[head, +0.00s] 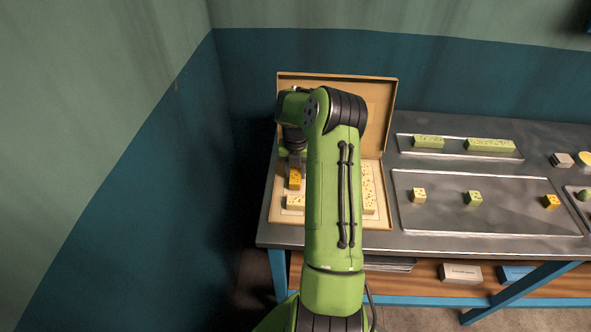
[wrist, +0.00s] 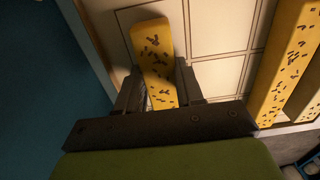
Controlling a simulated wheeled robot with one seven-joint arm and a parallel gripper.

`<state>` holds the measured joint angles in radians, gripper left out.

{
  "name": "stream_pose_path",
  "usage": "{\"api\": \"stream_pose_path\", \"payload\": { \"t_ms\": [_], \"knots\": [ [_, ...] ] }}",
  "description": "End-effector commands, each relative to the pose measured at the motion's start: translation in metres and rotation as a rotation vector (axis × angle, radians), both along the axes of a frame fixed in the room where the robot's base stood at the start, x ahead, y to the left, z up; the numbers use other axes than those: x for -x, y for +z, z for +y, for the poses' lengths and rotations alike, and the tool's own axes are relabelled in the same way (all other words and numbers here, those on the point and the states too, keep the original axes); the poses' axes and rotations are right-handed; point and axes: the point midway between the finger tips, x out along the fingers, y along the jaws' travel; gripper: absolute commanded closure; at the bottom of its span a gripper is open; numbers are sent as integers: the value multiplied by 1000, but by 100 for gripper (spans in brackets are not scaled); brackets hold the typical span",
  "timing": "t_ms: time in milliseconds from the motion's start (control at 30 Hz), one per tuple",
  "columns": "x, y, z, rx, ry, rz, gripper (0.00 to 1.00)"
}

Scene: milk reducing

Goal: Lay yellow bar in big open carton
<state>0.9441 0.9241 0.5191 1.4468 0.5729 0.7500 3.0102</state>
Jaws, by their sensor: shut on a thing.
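The big open carton (head: 280,221) stands on the left end of the table with its lid (head: 388,108) raised at the back. My gripper (head: 293,167) is over the left part of the carton, pointing down. It is shut on the yellow bar (head: 295,182), which is speckled with dark flecks. In the wrist view the yellow bar (wrist: 157,50) lies between the two fingers (wrist: 159,88), above the carton's pale gridded floor (wrist: 220,35). I cannot tell whether the bar touches the floor. My arm hides the middle of the carton.
Pale speckled bars lie in the carton, one at front left (head: 295,202) and one at right (head: 369,190). To the right, a tray (head: 440,225) holds small cubes, and a rear tray (head: 405,151) holds green bars. A wall stands close on the left.

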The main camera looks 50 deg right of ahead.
Motion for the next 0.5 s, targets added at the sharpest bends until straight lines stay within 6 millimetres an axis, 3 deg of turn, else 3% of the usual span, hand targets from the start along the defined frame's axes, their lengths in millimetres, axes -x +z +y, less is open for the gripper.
{"api": "stream_pose_path", "payload": {
  "t_ms": [33, 67, 200, 500],
  "knots": [
    [0, -3, 0, 0, 0, 0, 97],
    [0, -4, 0, -1, 0, 1, 62],
    [0, -3, 0, -1, 0, 1, 40],
    [0, -1, 0, -1, 0, 1, 38]
  ]
}}
